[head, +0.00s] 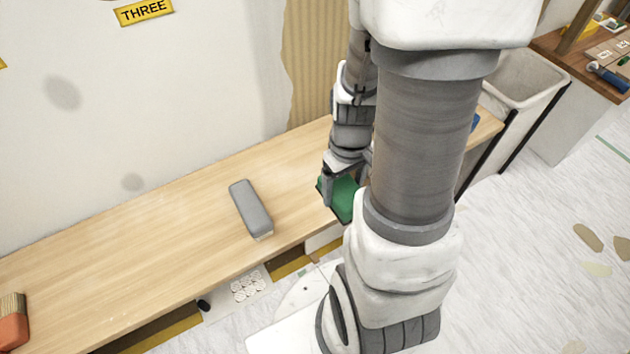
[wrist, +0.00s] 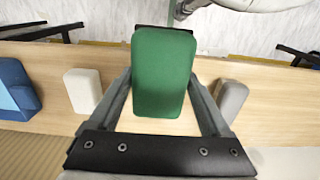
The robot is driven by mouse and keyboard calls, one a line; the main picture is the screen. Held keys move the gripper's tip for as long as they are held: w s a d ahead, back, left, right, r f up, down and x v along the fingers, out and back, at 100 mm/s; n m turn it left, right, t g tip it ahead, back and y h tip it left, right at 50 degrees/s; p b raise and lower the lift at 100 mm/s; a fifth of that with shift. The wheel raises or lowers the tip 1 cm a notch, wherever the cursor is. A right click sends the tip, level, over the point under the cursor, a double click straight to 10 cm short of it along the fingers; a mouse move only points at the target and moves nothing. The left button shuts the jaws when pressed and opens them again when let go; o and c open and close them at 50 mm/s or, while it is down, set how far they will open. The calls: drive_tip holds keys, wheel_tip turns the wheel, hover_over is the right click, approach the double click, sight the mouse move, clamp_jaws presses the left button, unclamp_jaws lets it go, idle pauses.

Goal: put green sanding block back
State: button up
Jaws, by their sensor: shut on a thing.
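The green sanding block (wrist: 162,75) is between the two fingers of my gripper (wrist: 163,88) in the wrist view. My gripper is shut on it. In the head view the green block (head: 344,197) shows at the end of my gripper (head: 344,178), over the front part of the wooden shelf (head: 150,236). My arm hides part of the block and the shelf behind it. I cannot tell whether the block touches the shelf.
A grey block (head: 251,209) lies on the shelf to the left of my gripper. The wrist view also shows a pale block (wrist: 83,90) and a blue object (wrist: 16,88). A brush (head: 13,320) lies at the far left. A white bin (head: 525,85) stands at right.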

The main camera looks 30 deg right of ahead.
drive_tip(key=shift+w+f+p, duration=0.35)
drive_tip(key=shift+w+p, duration=0.5)
drive_tip(key=shift+p, duration=1)
drive_tip(key=w+f+b, duration=0.1)
drive_tip(key=w+f, duration=0.1)
drive_tip(key=w, duration=0.1)
drive_tip(key=w+f+b, duration=0.1)
drive_tip(key=w+f, duration=0.1)
drive_tip(key=w, duration=0.1)
drive_tip(key=w+f+b, duration=0.1)
drive_tip(key=w+f, duration=0.1)
drive_tip(key=w, duration=0.1)
drive_tip(key=shift+w+a+f, duration=0.15)
drive_tip(key=shift+w+a, duration=0.05)
drive_tip(key=shift+a, duration=0.05)
drive_tip(key=shift+f+b, duration=0.8)
drive_tip(key=shift+f, duration=0.9)
drive_tip(key=shift+f, duration=0.1)
drive_tip(key=o, duration=1.2)
